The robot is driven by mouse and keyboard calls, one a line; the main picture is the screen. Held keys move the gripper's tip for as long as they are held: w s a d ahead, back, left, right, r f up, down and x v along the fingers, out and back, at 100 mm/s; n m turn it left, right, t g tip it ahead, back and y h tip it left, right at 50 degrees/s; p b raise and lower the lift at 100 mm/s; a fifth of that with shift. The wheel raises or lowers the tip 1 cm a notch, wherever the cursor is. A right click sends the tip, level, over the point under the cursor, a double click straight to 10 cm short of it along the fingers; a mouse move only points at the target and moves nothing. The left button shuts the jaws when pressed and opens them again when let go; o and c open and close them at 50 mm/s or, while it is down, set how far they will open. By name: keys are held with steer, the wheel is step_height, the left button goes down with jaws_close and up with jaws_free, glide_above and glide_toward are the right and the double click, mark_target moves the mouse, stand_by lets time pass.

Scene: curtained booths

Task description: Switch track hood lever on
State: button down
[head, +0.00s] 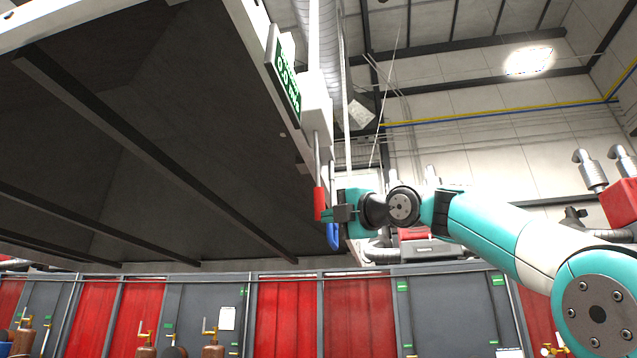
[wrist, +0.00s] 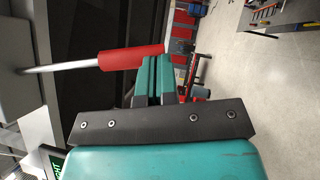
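The hood lever has a red grip (head: 319,203) on a thin metal rod (head: 317,155). It hangs straight down from a white box (head: 316,103) on the edge of the hood (head: 190,130). In the wrist view the red grip (wrist: 128,57) and rod lie sideways across the upper left. My gripper (head: 328,214) is right beside the lower part of the grip. In the wrist view its teal fingers (wrist: 156,70) are close together, with their tips overlapping the grip's free end. Nothing shows between them. I cannot tell whether they touch the grip.
A green display (head: 287,82) is mounted on the hood edge beside the box. A blue handle (head: 333,236) hangs just below my gripper. Red curtains (head: 288,312) and grey panels line the back below. Open floor (wrist: 262,100) shows at right in the wrist view.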

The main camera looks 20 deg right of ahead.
steer(key=shift+w+r+n+y, duration=0.15)
steer(key=shift+w+n+y, duration=0.25)
steer(key=shift+w+n, duration=0.25)
steer(key=s+a+b+v, duration=0.1)
steer(key=a+b+v, duration=0.1)
steer(key=b+v, duration=0.6)
steer(key=v, duration=0.5)
steer(key=shift+a, duration=0.1)
